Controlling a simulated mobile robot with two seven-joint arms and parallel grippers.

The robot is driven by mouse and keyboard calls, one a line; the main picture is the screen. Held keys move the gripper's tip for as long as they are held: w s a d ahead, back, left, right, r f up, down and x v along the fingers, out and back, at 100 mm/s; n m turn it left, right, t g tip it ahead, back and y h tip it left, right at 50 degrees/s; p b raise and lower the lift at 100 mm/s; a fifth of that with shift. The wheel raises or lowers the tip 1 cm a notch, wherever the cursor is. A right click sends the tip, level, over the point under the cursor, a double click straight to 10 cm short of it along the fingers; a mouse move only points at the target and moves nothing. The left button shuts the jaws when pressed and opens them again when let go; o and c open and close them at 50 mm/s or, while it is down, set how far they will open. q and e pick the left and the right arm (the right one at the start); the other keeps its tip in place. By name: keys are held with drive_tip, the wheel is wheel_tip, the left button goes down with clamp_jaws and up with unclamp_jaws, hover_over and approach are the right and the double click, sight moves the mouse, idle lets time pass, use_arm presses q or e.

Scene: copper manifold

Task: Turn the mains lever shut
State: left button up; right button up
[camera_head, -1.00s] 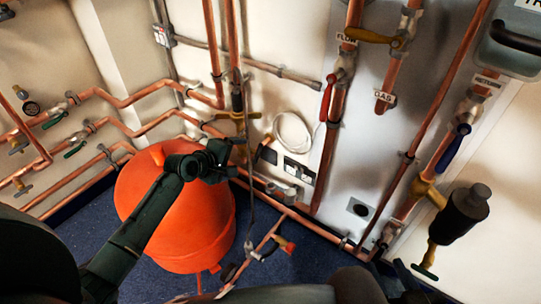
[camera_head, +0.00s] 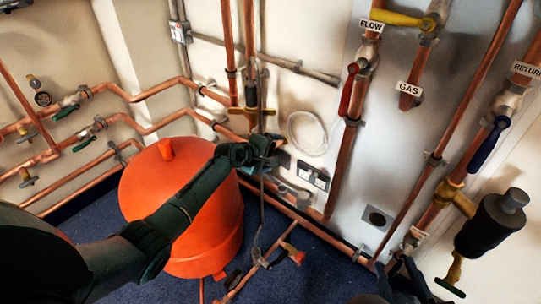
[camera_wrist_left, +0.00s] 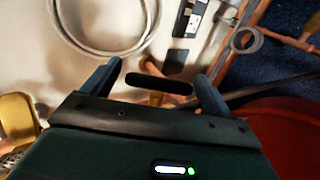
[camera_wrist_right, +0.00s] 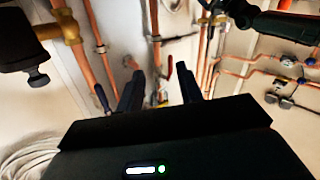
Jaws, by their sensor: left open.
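A black lever (camera_wrist_left: 158,83), which looks like the mains lever, sits on a copper-coloured stem in the left wrist view. No label on it can be read. My left gripper (camera_wrist_left: 156,90) is open, with one finger on each side of the lever and visible gaps at both ends. In the head view my left gripper (camera_head: 264,148) is at the low pipework by the wall and hides the lever. My right gripper (camera_wrist_right: 160,88) is open and empty between its fingers. It is low at the right in the head view, partly cut off.
An orange vessel (camera_head: 180,235) stands under my left arm. A coiled white cable (camera_head: 308,133) and sockets (camera_head: 313,175) are close to my left gripper. Red (camera_head: 348,88), yellow (camera_head: 400,18) and blue (camera_head: 488,145) levers are on pipes at the right. A black cylinder (camera_head: 490,222) juts out at far right.

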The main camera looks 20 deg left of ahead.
use_arm(q)
drive_tip(key=shift+c, duration=0.2)
drive_tip(key=c, duration=0.9)
drive_tip(key=shift+c, duration=0.2)
